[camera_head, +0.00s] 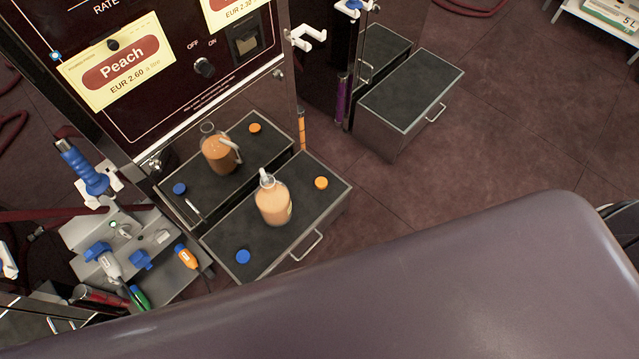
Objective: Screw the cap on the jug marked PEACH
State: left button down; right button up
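A clear jug (272,204) with peach-coloured liquid stands upright on the dark top of a steel shelf box (300,212) under the pump. Its neck looks uncapped, and a sliver of yellow label shows at its right side, too small to read. An orange cap (321,183) lies on the same top, right of the jug. A blue cap (243,256) lies at its front left. Behind, a similar jug and caps look like reflections in the pump's shiny front. The pump carries a "Peach" sign (121,62). Neither of my grippers is in view.
A blue-handled nozzle (82,167) hangs at the left. Below it, a metal bracket (130,245) holds blue, orange and green handled items. A second shelf box (412,90) stands at the back right. Dark red tiled floor (500,120) lies open to the right.

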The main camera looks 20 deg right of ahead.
aim_at(273, 198)
jog(key=l+u, duration=0.2)
jog(key=u, duration=0.2)
jog(key=i+l+u, duration=0.1)
jog(key=l+u, duration=0.15)
jog(key=u, duration=0.15)
jog(key=l+u, duration=0.25)
jog(key=u, duration=0.15)
jog(key=k+l+u, duration=0.1)
jog(key=l, duration=0.35)
jog(key=k+l, duration=0.1)
jog(key=l, duration=0.35)
jog(key=l+u, duration=0.15)
jog(key=l, duration=0.3)
jog(key=k+l+u, duration=0.1)
jog(key=l, duration=0.35)
jog(key=k, duration=0.1)
